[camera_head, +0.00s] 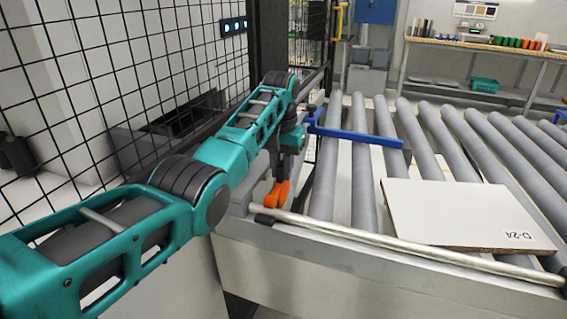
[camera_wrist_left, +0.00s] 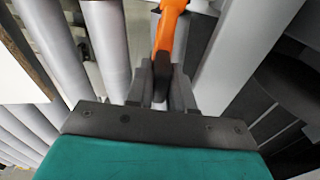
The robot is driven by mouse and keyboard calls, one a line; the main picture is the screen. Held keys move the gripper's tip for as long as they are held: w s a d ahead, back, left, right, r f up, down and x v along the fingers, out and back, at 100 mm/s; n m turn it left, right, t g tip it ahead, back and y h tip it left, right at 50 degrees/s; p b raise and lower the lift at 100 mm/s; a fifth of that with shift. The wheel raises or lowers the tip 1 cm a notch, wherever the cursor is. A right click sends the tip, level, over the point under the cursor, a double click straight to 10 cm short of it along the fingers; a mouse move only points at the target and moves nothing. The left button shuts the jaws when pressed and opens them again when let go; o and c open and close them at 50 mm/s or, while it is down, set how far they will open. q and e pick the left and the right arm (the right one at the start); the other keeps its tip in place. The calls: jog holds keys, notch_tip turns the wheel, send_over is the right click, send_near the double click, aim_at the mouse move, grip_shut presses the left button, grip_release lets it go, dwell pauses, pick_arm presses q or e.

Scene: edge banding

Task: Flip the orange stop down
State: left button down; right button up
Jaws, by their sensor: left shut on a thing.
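The orange stop (camera_head: 277,194) is at the near left corner of the roller conveyor, below the end of my left arm. In the left wrist view the orange stop (camera_wrist_left: 171,22) runs up from between the two dark fingers of my left gripper (camera_wrist_left: 163,82). The fingers are shut on its dark end part. My right gripper is in neither view.
Grey rollers (camera_head: 362,180) fill the conveyor. A white panel marked D-24 (camera_head: 455,212) lies on them at the right. A blue bar (camera_head: 355,135) crosses the rollers. A metal rail (camera_head: 400,246) runs along the near edge. A black mesh fence (camera_head: 120,60) stands at left.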

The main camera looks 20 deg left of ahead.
pick_arm(q)
jog(key=shift+s+f, duration=0.15)
jog(key=shift+f, duration=0.1)
jog(key=c, duration=1.1)
grip_release()
jog(key=shift+r, duration=0.1)
jog(key=shift+r, duration=0.1)
notch_tip(320, 180, up, 13)
jog(key=shift+s+f, duration=0.1)
jog(key=shift+f, duration=0.05)
